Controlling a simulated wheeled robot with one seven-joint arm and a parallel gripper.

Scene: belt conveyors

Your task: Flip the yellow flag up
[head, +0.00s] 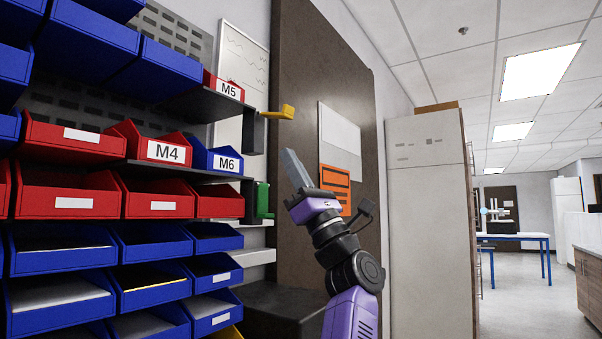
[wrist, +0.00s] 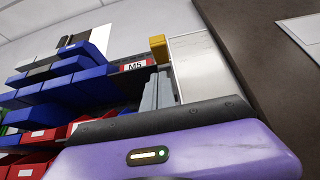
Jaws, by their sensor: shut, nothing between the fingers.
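The yellow flag (head: 279,113) sticks out sideways, roughly level, from the end of the upper shelf near the M5 label. In the wrist view the yellow flag (wrist: 158,48) shows as a small block just beyond my fingertips. My gripper (head: 287,153) is shut and empty, pointing up and left. In the head view its tip is below and slightly right of the flag, with a visible gap. My gripper's fingers (wrist: 156,92) also show in the wrist view, below the flag. I cannot tell the exact depth between them.
A green flag (head: 263,200) hangs down at the end of the lower shelf near the M6 bin (head: 213,160). Red and blue bins fill the rack at left. A brown panel (head: 310,75) stands behind my arm. A tall cabinet (head: 428,220) is at right; open floor lies beyond.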

